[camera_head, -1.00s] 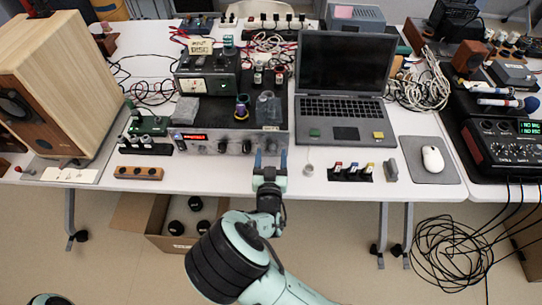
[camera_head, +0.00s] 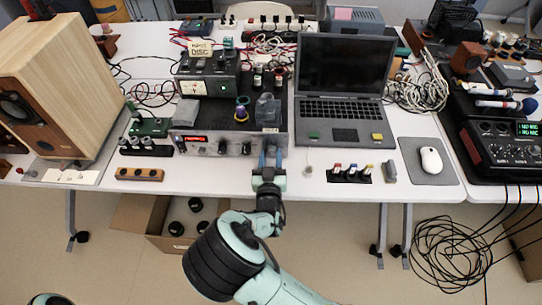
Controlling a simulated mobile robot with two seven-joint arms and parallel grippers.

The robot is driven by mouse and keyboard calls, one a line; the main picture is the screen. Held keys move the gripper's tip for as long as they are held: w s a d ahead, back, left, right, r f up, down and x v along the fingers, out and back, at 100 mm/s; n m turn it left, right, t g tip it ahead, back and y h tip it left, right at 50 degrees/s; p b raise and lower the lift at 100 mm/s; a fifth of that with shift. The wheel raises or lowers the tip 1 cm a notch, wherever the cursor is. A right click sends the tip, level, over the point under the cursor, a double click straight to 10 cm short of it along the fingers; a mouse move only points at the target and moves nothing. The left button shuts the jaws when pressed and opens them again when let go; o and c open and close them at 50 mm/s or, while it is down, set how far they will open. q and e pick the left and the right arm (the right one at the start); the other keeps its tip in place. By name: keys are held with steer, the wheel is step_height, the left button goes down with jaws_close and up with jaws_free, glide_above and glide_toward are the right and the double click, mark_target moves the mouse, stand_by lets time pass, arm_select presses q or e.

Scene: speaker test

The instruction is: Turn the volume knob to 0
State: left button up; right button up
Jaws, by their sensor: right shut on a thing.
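The silver-fronted amplifier (camera_head: 188,150) stands at the table's front edge, left of the laptop, with a red lit display and a row of dark knobs (camera_head: 222,149) on its front. My right gripper (camera_head: 271,155) reaches up from below to the right end of this front panel. Its blue fingers are shut around the knob there, which I take as the volume knob. The fingers hide that knob, so its setting cannot be read. My left gripper is not in view.
A laptop (camera_head: 342,70) stands right of the amplifier. A meter unit (camera_head: 208,75) and small parts sit on top of it. A wooden speaker (camera_head: 60,75) is at left. Small coloured plugs (camera_head: 350,174) and a mouse (camera_head: 431,160) lie to the right.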

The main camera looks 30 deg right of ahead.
steer(key=n+p, duration=0.2)
steer(key=n, duration=0.1)
steer(key=shift+r, duration=0.15)
steer(key=n+p, duration=0.1)
steer(key=n, duration=0.2)
steer(key=shift+a+p, duration=0.1)
steer(key=shift+p, duration=0.25)
steer(key=n+p, duration=0.1)
steer(key=n, duration=0.2)
steer(key=shift+w+n, duration=0.1)
steer(key=shift+n, duration=0.2)
steer(key=shift+n+p, duration=0.5)
steer(key=shift+n, duration=0.4)
steer(key=n, duration=0.3)
steer(key=shift+a+f+n+p, duration=0.1)
steer(key=shift+f+n+p, duration=0.15)
steer(key=shift+n+p, duration=0.1)
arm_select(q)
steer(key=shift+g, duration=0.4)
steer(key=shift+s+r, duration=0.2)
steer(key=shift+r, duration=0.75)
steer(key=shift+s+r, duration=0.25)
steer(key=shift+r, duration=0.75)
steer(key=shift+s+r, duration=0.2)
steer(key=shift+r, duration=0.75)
arm_select(e)
steer(key=shift+f+n, duration=0.1)
steer(key=shift+n, duration=2.05)
